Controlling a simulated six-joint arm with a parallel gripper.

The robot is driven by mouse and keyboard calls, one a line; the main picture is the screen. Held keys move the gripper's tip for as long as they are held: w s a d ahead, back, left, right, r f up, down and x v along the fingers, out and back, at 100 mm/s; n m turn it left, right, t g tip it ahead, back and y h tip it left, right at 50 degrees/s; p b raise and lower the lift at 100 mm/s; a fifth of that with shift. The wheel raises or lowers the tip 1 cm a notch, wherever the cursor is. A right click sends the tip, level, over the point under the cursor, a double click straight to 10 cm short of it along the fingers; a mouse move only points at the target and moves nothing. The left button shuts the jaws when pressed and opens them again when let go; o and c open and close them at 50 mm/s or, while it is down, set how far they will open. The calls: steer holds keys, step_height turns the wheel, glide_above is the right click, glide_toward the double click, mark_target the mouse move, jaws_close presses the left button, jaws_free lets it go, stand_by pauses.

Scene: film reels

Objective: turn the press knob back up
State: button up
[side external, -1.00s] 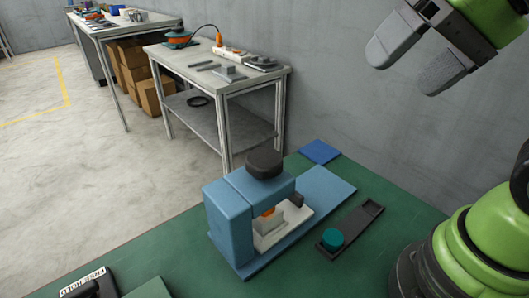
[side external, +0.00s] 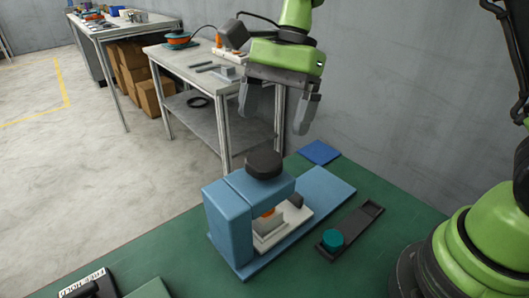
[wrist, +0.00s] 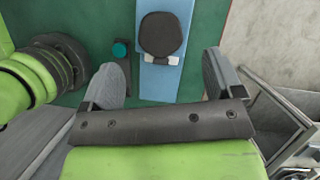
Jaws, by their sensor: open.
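The blue press (side external: 229,213) stands on the green table. Its dark press knob (side external: 264,165) sits on top of the press arm. Below the arm are a white block and an orange part (side external: 267,212). My gripper (side external: 274,115) is open and empty, above and behind the knob with its fingers pointing down. In the wrist view the knob (wrist: 161,34) shows as a dark rounded shape beyond and between the two fingers. Nothing touches the knob.
A dark tray (side external: 360,222) with a teal round piece (side external: 333,240) lies right of the press. A blue pad (side external: 320,152) lies at the table's back edge. A labelled dark holder (side external: 88,285) is at front left. A grey side table (side external: 215,75) stands behind.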

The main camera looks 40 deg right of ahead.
mark_target(263, 158)
steer(key=x, duration=0.7)
steer(key=shift+r, duration=0.1)
steer(key=c, duration=0.9)
